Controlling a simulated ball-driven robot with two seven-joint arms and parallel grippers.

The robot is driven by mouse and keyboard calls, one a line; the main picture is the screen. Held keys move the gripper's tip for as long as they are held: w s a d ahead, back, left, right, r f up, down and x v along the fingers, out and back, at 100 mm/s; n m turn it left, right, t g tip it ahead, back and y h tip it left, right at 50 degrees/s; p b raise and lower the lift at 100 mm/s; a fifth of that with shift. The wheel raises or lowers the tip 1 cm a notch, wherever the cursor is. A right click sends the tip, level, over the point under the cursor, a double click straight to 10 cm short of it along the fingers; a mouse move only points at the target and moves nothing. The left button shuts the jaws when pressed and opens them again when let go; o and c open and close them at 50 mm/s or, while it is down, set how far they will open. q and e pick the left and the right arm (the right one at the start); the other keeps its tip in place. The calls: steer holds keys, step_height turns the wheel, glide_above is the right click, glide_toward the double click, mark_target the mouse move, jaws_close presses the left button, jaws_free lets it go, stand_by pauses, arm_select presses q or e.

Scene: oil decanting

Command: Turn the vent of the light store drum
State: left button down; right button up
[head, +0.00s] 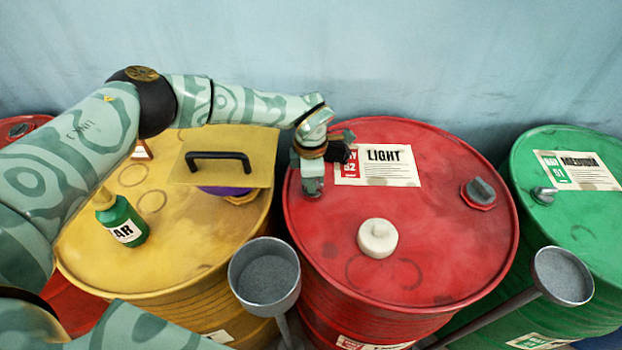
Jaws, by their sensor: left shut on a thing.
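The light store drum (440,250) is red, with a white label reading LIGHT (396,166) on its lid. My left gripper (327,159) is at the lid's left rear edge, beside the label. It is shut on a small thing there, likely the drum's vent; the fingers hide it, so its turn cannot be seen. A grey cap (480,192) on a red base sits at the lid's right side. A round cream knob-shaped piece (377,238) stands on the front middle of the lid. My right gripper is not in view.
A yellow drum (110,250) stands left, bearing a green bottle (122,220) and a yellow plate with a black handle (219,158). A green drum (580,222) stands right. Two grey cups (265,280) (563,277) rise in front. A wall is behind.

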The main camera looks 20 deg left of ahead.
arm_select(q)
steer(key=shift+w+m, duration=0.1)
steer(key=shift+m, duration=0.5)
steer(key=c, duration=1.4)
jaws_free()
step_height(320, 180, up, 16)
steer(key=p, duration=0.2)
steer(key=shift+r, duration=0.2)
steer(key=shift+f, duration=0.1)
